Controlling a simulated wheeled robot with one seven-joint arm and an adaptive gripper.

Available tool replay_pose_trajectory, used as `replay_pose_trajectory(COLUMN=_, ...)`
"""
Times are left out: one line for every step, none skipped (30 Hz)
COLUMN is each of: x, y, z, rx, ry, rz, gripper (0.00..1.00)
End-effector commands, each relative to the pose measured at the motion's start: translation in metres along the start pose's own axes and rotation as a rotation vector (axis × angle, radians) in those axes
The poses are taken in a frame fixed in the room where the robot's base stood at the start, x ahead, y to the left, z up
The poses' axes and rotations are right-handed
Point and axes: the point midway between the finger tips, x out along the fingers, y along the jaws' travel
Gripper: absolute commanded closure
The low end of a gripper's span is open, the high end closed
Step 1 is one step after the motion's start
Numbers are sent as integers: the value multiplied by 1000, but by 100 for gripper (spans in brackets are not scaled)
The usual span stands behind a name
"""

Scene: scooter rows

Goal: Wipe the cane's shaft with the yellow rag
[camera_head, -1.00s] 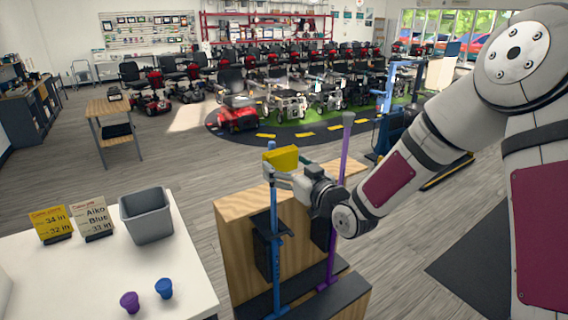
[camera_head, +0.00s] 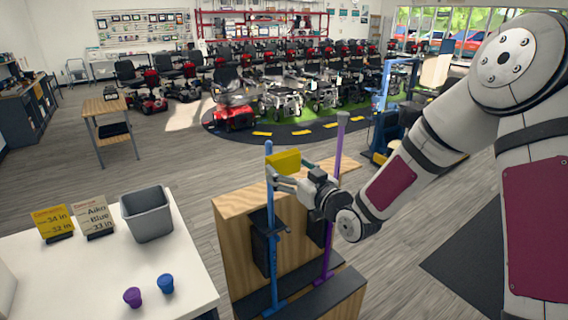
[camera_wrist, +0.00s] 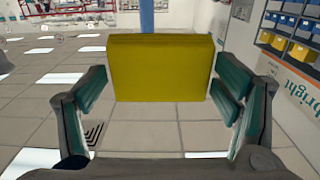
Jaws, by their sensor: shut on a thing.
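The yellow rag (camera_head: 284,161) is a flat, block-like pad held upright at my gripper's tips. It also fills the middle of the wrist view (camera_wrist: 160,68). My gripper (camera_head: 282,178) is shut on the rag, with one finger at each side of it. A blue cane (camera_head: 275,265) stands upright in the wooden stand. The rag is at its upper shaft, and the shaft shows above and behind the rag in the wrist view (camera_wrist: 147,15). I cannot tell whether they touch. A purple cane (camera_head: 333,185) with a grey top stands upright to the right, partly behind my wrist.
The wooden stand (camera_head: 236,245) has dark holders and a dark base. A white table (camera_head: 90,285) at left bears a grey bin (camera_head: 146,214), a yellow sign (camera_head: 52,222), a pale sign (camera_head: 95,217) reading "Aiko Blue 33 in", a purple cup (camera_head: 132,297) and a blue cup (camera_head: 166,284).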

Motion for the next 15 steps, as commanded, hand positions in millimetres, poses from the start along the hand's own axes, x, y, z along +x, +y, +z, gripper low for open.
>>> replay_pose_trajectory(x=0, y=0, z=0, rx=0, ry=0, rz=0, gripper=40)
replay_pose_trajectory(x=0, y=0, z=0, rx=0, ry=0, rz=0, gripper=40)
replay_pose_trajectory(x=0, y=0, z=0, rx=0, ry=1, rz=0, gripper=40)
replay_pose_trajectory(x=1, y=0, z=0, rx=0, ry=1, rz=0, gripper=40)
replay_pose_trajectory(x=1, y=0, z=0, rx=0, ry=1, rz=-1, gripper=40)
replay_pose_trajectory(x=2, y=0, z=0, rx=0, ry=1, rz=-1, gripper=40)
replay_pose_trajectory(x=4, y=0, z=0, rx=-1, ry=1, rz=-1, gripper=40)
replay_pose_trajectory(x=5, y=0, z=0, rx=-1, ry=1, rz=-2, gripper=40)
replay_pose_trajectory(x=8, y=0, z=0, rx=-1, ry=1, rz=-2, gripper=40)
replay_pose_trajectory(x=11, y=0, z=0, rx=-1, ry=1, rz=-2, gripper=40)
replay_pose_trajectory(x=13, y=0, z=0, rx=-1, ry=2, rz=-3, gripper=40)
replay_pose_trajectory(x=17, y=0, z=0, rx=-1, ry=2, rz=-2, gripper=40)
replay_pose_trajectory(x=21, y=0, z=0, rx=-1, ry=2, rz=-2, gripper=40)
replay_pose_trajectory(x=24, y=1, z=0, rx=-1, ry=1, rz=-2, gripper=40)
replay_pose_trajectory(x=28, y=1, z=1, rx=-1, ry=1, rz=-2, gripper=40)
